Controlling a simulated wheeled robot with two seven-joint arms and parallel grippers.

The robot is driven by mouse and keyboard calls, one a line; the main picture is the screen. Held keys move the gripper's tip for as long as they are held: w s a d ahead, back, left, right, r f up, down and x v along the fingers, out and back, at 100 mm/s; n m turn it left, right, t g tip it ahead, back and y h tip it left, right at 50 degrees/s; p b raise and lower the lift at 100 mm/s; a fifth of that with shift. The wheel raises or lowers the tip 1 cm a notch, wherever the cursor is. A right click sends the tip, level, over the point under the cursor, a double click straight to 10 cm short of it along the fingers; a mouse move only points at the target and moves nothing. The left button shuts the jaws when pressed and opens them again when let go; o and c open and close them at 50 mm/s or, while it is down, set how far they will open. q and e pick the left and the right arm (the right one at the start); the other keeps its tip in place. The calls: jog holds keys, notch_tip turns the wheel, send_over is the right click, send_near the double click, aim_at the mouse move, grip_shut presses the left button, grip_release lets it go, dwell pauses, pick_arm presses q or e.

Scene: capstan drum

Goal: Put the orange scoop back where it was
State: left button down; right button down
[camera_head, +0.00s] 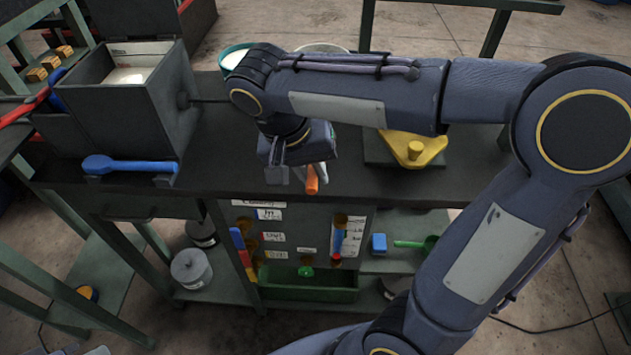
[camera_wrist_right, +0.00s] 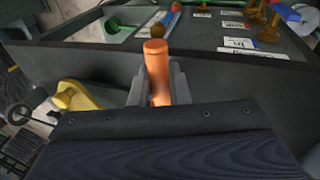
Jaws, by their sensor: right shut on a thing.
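My right gripper (camera_head: 298,174) is shut on the orange scoop (camera_head: 312,182), over the front part of the dark bench top (camera_head: 220,165). In the right wrist view, the scoop's orange handle (camera_wrist_right: 156,68) stands between the two grey fingers (camera_wrist_right: 158,90). The scoop's bowl is hidden. I cannot tell from these frames which spot was the orange scoop's. My left gripper is not in view.
A yellow three-cornered piece (camera_head: 413,150) stands right of my gripper. A green trough (camera_head: 310,283) lies beneath the panel. A blue block (camera_head: 379,243) and a green scoop (camera_head: 415,243) rest on a shelf.

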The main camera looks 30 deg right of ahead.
jog(key=shift+w+d+f, duration=0.3)
jog(key=shift+w+f, duration=0.05)
jog(key=shift+f, duration=0.2)
jog(key=shift+w+d+f, duration=0.3)
jog(key=shift+w+f, duration=0.05)
jog(key=shift+f, duration=0.2)
jog(key=shift+w+d+f, duration=0.15)
jog(key=shift+f, duration=1.7)
jog(key=shift+f+b, duration=0.15)
jog(key=shift+b, duration=0.15)
jog(key=c, duration=1.4)
grip_release()
jog(key=shift+o, duration=0.2)
